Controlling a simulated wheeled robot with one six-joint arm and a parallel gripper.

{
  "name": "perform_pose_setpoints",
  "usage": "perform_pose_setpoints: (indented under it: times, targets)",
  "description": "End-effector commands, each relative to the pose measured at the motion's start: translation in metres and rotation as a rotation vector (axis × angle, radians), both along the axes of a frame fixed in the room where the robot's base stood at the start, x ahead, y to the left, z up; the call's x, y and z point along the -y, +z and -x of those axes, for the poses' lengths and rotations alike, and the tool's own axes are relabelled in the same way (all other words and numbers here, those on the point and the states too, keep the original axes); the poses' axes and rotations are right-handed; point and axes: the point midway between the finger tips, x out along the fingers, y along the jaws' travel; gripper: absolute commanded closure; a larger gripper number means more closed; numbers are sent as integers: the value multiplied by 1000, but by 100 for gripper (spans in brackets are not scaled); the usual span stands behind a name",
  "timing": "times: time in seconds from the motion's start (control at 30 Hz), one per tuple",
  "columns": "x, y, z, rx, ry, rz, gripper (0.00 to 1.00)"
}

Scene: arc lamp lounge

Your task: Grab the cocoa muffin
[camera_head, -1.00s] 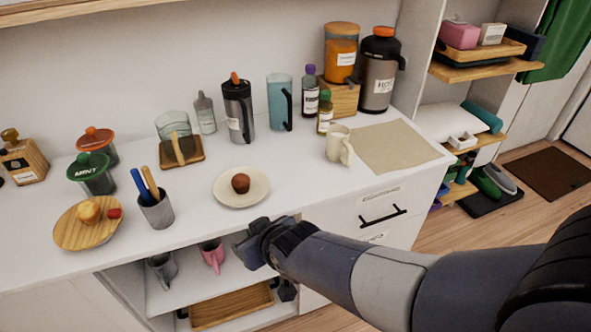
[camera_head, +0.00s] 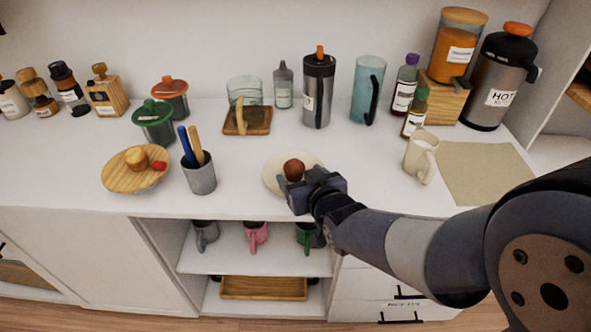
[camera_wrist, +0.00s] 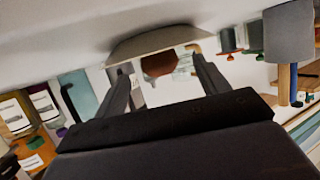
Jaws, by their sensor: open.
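The cocoa muffin (camera_head: 293,168) is a small dark brown muffin on a cream round plate (camera_head: 271,176) near the counter's front edge. My gripper (camera_head: 297,183) is at the near side of the plate and covers part of it and the muffin's lower part. In the wrist view, which looks upside down, the muffin (camera_wrist: 158,64) shows between the two spread fingers of my gripper (camera_wrist: 160,70), with the plate (camera_wrist: 150,42) behind it. The gripper is open. I cannot tell whether a finger touches the muffin or plate.
A grey cup with utensils (camera_head: 200,178) and a wooden plate with a pastry (camera_head: 121,181) stand left. A cream mug (camera_head: 418,160) and a beige mat (camera_head: 485,175) are right. Bottles and jugs line the back. An open shelf with mugs (camera_head: 256,235) lies below the counter edge.

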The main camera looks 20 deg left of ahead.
Motion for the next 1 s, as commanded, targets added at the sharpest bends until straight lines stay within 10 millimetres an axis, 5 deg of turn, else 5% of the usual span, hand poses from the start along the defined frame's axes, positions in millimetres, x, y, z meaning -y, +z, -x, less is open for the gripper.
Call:
perform_pose_setpoints:
  times: [0.5, 0.77, 1.0]
  targets:
    - [-27, -19, -39, -1, 0, 0, 30]
    - [-28, -19, -40, -1, -1, 0, 30]
    - [-28, -19, -40, -1, -1, 1, 47]
